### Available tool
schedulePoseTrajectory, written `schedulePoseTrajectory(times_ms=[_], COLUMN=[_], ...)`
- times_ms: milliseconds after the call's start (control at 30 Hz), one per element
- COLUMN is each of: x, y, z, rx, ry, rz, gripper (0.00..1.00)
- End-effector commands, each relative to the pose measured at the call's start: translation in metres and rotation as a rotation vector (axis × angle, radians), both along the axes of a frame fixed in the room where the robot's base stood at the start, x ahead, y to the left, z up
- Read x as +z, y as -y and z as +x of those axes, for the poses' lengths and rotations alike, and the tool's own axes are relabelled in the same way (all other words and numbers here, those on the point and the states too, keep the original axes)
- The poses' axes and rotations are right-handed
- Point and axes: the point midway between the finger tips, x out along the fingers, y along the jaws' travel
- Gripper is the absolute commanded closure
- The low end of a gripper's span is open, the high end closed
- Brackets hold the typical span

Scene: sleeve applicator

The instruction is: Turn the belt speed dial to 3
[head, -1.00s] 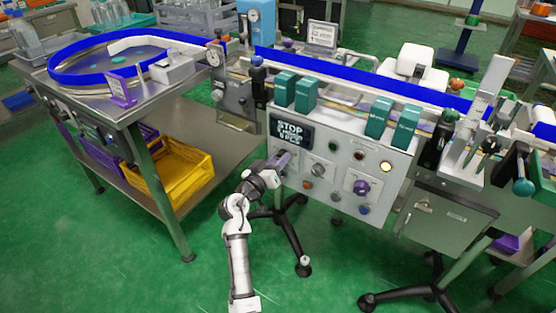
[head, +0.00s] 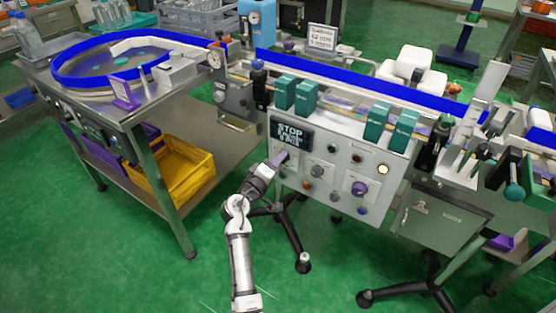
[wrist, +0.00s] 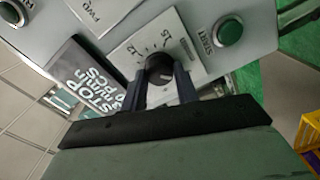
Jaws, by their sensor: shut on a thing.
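A black round dial (wrist: 160,68) sits on a white scale plate (wrist: 188,42) in the wrist view, with printed numbers partly readable as 1.2 and 1.5. No belt speed label can be read. My gripper (wrist: 161,80) has its two dark fingers on either side of the dial, shut on it. In the head view my gripper (head: 281,159) is at the left part of the grey control panel (head: 340,160), just below the display, and hides most of the dial. The dark display (head: 291,132) beside the dial reads STOP with smaller lines; it also shows in the wrist view (wrist: 85,80).
A green button (wrist: 229,32) is close to the dial. The panel also carries another dial (head: 360,188), a lit yellow lamp (head: 383,169) and several small buttons. Green blocks (head: 377,122) stand above. A yellow crate (head: 175,165) is on the shelf at left.

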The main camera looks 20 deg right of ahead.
Motion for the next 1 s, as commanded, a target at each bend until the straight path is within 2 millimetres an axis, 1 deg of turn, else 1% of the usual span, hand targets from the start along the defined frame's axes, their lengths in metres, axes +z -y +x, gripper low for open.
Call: schedulePoseTrajectory(times_ms=[567,600,733,767,1000], x=[0.0016,0.0016,0.0011,0.0011,0.0004], y=[0.0000,0.0000,0.0000,0.0000,-0.0002], z=[0.0007,0.0007,0.0005,0.0005,0.0001], rx=[0.002,0.002,0.001,0.001,0.001], ry=[-0.024,-0.024,-0.024,-0.024,-0.025], rz=[-0.023,-0.023,-0.022,-0.022,-0.021], gripper=[0.93,0.67,0.50,0.48,0.48])
